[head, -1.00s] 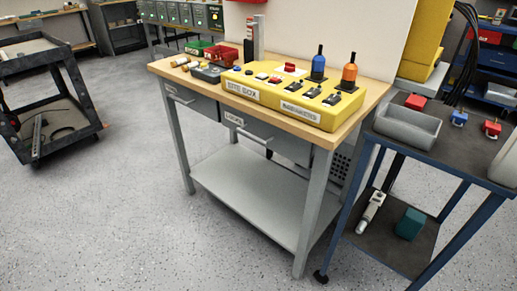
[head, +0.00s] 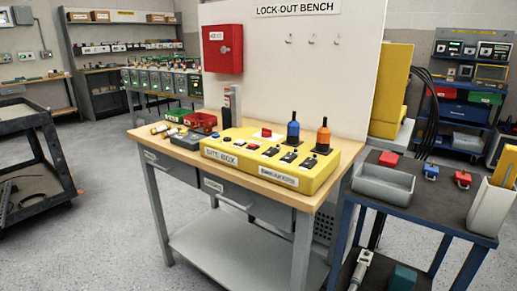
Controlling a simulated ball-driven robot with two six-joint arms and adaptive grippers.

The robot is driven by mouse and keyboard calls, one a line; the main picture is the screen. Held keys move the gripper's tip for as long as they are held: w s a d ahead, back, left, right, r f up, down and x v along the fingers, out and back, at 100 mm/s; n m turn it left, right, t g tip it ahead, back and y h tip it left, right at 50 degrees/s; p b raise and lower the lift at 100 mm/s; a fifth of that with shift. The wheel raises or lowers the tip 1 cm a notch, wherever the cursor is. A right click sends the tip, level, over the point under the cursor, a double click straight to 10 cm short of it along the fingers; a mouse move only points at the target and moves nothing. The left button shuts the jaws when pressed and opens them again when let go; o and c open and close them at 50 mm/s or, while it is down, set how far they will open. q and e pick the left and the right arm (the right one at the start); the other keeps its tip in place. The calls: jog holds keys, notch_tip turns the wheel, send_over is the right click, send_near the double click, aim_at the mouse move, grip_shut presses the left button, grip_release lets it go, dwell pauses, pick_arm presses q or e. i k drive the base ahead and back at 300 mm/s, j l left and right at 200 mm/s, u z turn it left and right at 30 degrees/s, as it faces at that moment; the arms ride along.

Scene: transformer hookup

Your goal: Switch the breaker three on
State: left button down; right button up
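A yellow box (head: 290,178) lies on the wooden top of the lock-out bench (head: 205,164). Its front carries two white labels, the right one apparently reading "breakers". A row of several small black switches (head: 271,152) runs along the right part of its top. I cannot tell which one is breaker three or how any switch is set. A blue-handled plug or lever (head: 293,130) and an orange-handled one (head: 323,137) stand upright behind the row. A red button on a white plate (head: 266,133) is at the back. Neither of my grippers is in view.
A blue cart (head: 415,200) with a grey tray (head: 383,184) and small padlocks stands close on the right. A dark cart (head: 35,165) is at far left. Floor is clear between.

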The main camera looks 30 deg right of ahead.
aim_at(309, 163)
jog(key=z, duration=1.3)
